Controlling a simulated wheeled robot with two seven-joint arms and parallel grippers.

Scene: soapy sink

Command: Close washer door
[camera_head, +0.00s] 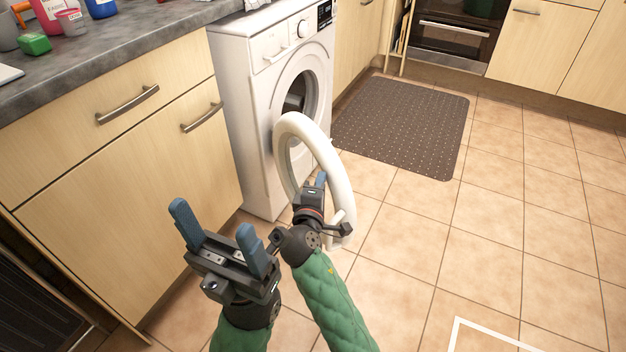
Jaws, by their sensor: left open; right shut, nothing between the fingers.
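The grey counter (130,45) holds bottles, a pink cup (70,22) and a green sponge (35,44). Wooden cabinets (130,170) with metal handles stand left of the washer. A dark mat (403,125) lies on the tiled floor. The floor at right is clear.

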